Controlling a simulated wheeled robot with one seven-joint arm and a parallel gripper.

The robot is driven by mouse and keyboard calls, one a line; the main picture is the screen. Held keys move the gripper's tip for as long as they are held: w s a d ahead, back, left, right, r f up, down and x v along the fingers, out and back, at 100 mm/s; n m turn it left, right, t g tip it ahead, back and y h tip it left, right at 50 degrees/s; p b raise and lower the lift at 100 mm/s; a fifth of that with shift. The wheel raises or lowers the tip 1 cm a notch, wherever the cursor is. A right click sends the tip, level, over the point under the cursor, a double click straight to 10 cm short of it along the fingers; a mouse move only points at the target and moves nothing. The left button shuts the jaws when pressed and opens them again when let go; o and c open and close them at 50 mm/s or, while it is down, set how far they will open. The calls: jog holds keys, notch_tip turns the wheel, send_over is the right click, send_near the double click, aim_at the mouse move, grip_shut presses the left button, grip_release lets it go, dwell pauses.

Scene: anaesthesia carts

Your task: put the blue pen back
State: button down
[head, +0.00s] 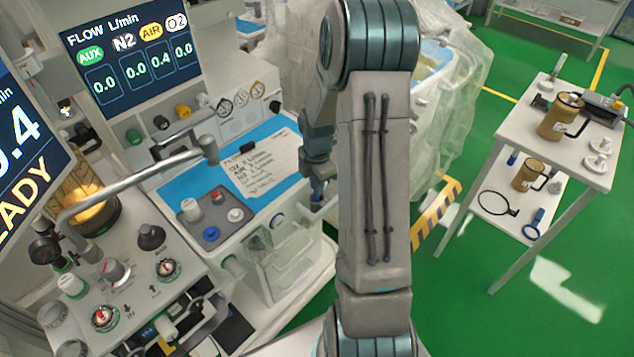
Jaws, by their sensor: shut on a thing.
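My gripper (317,193) hangs at the right edge of the blue-topped work surface (183,185), partly hidden behind my own arm. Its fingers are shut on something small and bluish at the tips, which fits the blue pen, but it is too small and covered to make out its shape. No other blue pen can be made out. A handwritten white sheet (262,168) lies on the blue surface, left of my gripper. A grey tray (188,217) with red, white and blue round pieces sits in front of the sheet.
A flow display (130,58) and a bent metal arm (130,178) stand at the left. A plastic-draped cart (455,110) is behind my arm. A white side table (520,130) with brass jugs stands at the right.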

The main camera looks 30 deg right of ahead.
jog(key=shift+f, duration=0.15)
jog(key=c, duration=1.7)
grip_release()
notch_tip(320, 180, up, 11)
jog(key=shift+r, duration=0.1)
jog(key=s+a+r+m+t, duration=0.1)
jog(key=s+a+r+m, duration=0.4)
jog(key=s+a+m, duration=0.2)
jog(key=s+a+r+m+t, duration=0.2)
jog(key=s+a+r+m, duration=0.3)
jog(key=s+m, duration=0.7)
jog(key=shift+s+a+r, duration=0.2)
jog(key=shift+a+r, duration=0.05)
jog(key=shift+a, duration=0.75)
